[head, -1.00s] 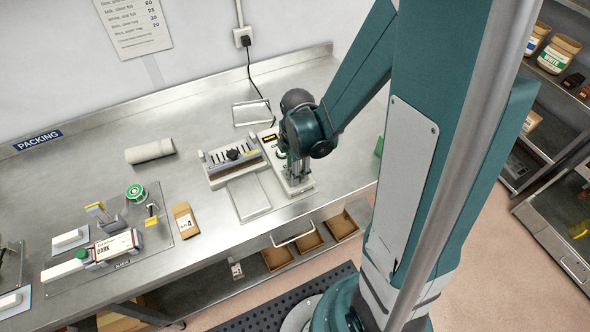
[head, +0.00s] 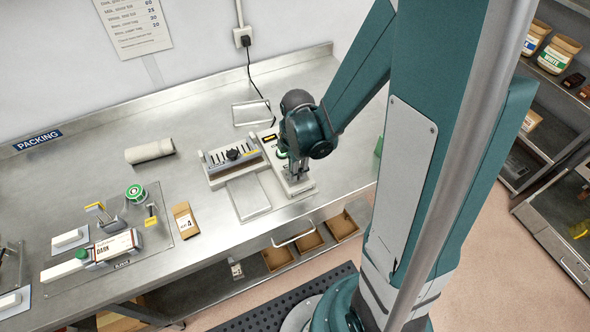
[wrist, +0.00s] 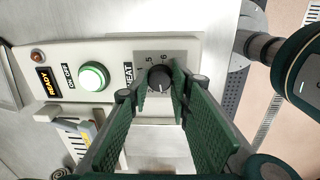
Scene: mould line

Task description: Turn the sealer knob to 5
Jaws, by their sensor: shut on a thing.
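The sealer (head: 297,187) stands on the steel bench, mostly behind my gripper in the head view. Its panel (wrist: 120,52) shows in the wrist view with a small black knob (wrist: 160,80) beside the word HEAT. A few dial figures, 5 and 6 among them, show around the knob; others are hidden. A pale line shows on the knob, but I cannot tell which figure it marks. My gripper (wrist: 162,84) has its green pads on either side of the knob and is shut on it. A lit green ON/OFF button (wrist: 93,77) and an amber READY sign (wrist: 48,81) are on the panel.
A beige roll (head: 150,151) and a small brown packet (head: 185,219) lie further left. The bench between them is clear.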

